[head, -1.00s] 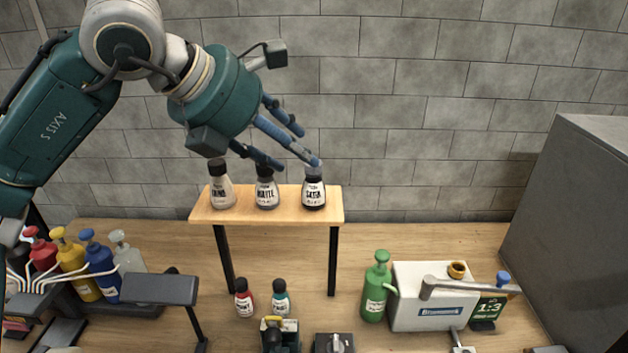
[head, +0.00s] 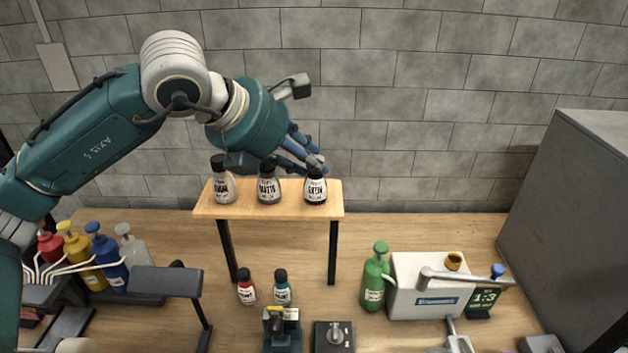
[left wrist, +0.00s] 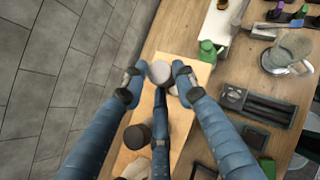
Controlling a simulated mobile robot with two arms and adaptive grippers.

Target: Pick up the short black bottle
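The short black bottle (head: 315,190) stands upright at the right end of the small wooden shelf (head: 240,209), with a dark cap and a white label. My left gripper (head: 312,161) is at its cap, reaching from the upper left. In the left wrist view, my left gripper's (left wrist: 158,76) blue fingers are spread around a round grey cap (left wrist: 161,72). A firm grip does not show. The fingers hide part of the bottle. My right gripper is not in view.
A middle bottle (head: 268,187) and a pale left bottle (head: 224,185) stand on the same shelf. A green pump bottle (head: 374,282) stands right. The brick wall rises close behind.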

